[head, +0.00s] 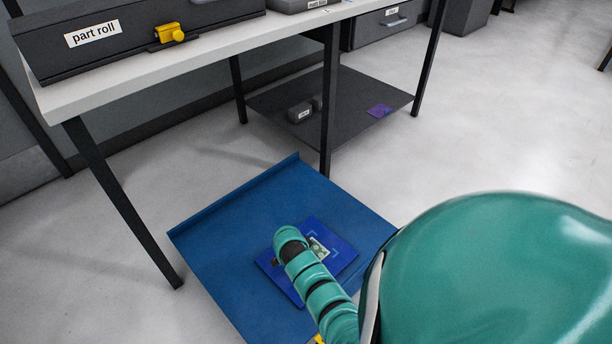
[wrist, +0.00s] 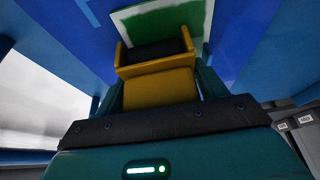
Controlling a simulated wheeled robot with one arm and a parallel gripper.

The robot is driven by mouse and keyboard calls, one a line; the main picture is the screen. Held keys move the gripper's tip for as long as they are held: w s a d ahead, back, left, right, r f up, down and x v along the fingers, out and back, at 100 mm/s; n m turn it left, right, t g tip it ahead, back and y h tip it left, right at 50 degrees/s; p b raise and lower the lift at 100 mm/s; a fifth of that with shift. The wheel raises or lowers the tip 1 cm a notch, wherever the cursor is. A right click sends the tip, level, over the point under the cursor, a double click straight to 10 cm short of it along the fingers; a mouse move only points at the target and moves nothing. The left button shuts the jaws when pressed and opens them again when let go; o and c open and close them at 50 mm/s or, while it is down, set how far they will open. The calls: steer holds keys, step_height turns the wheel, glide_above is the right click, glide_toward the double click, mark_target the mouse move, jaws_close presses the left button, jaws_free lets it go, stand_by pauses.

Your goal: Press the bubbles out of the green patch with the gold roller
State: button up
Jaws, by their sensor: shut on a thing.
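The gold roller (wrist: 160,87) is between the fingers of my gripper (wrist: 158,92) in the wrist view, with its dark roller part (wrist: 155,52) facing the patch. My gripper is shut on it. The green patch (wrist: 168,18) with a pale border lies just beyond the roller, on a blue panel (wrist: 245,35). The roller overlaps the patch in this view; I cannot tell whether they touch. In the head view a part of the patch (head: 320,250) shows on the blue panel (head: 340,262), beside my arm, which hides the gripper and roller. Bubbles cannot be made out.
The panel lies on a larger blue surface with a raised back edge (head: 240,192). Behind it stands a pale table (head: 130,75) with dark legs, a box labelled "part roll" (head: 130,42), and a low shelf (head: 345,108). The floor at right is clear.

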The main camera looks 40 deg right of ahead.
steer(key=shift+d, duration=0.95)
steer(key=shift+w+d, duration=0.1)
steer(key=shift+d, duration=1)
steer(key=shift+w+d+p, duration=0.1)
steer(key=shift+d+p, duration=0.2)
steer(key=shift+d, duration=0.75)
steer(key=shift+d, duration=0.2)
steer(key=shift+w+d, duration=0.15)
steer(key=shift+d, duration=0.75)
steer(key=shift+d, duration=0.15)
